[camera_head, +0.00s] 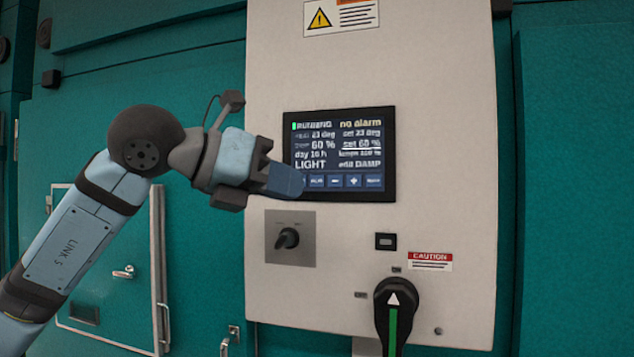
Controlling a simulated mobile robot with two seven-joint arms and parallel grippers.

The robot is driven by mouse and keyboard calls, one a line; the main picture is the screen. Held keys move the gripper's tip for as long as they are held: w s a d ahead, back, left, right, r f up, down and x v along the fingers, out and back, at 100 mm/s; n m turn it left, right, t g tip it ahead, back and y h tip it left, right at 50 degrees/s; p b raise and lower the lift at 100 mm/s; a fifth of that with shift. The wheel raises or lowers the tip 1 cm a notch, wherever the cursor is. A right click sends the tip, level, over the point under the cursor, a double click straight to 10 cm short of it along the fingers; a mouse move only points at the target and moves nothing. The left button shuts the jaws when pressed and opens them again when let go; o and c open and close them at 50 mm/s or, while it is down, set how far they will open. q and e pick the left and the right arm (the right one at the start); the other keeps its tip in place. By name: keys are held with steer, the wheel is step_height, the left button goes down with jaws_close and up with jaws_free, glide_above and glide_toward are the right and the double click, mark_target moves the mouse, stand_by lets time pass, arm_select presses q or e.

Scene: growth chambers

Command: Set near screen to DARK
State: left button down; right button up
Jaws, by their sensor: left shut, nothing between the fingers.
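The near screen (341,155) is a dark panel set in a pale control cabinet. It reads RUNNING, no alarm, 60 %, day, LIGHT and DAMP, with "set 60 %" underlined. A row of blue buttons runs along its bottom edge, including a minus button (335,181) and a plus button (354,181). My left gripper (290,181) is shut and empty, with its fingertips in front of the screen's lower left corner. It hides the leftmost button. I cannot tell whether the fingertips touch the screen. My right gripper is not in view.
Below the screen are a small rotary switch (288,238), a small black square fitting (385,241) and a large black handle (396,305) with a green stripe, which sticks out. A teal door with a handle (123,272) stands at left behind my arm.

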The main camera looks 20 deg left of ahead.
mark_target(317, 181)
arm_select(q)
steer(key=shift+a+n, duration=0.15)
steer(key=shift+n, duration=1.05)
steer(key=shift+w+d+p, duration=0.2)
steer(key=shift+w+p, duration=1.55)
steer(key=shift+w, duration=2.6)
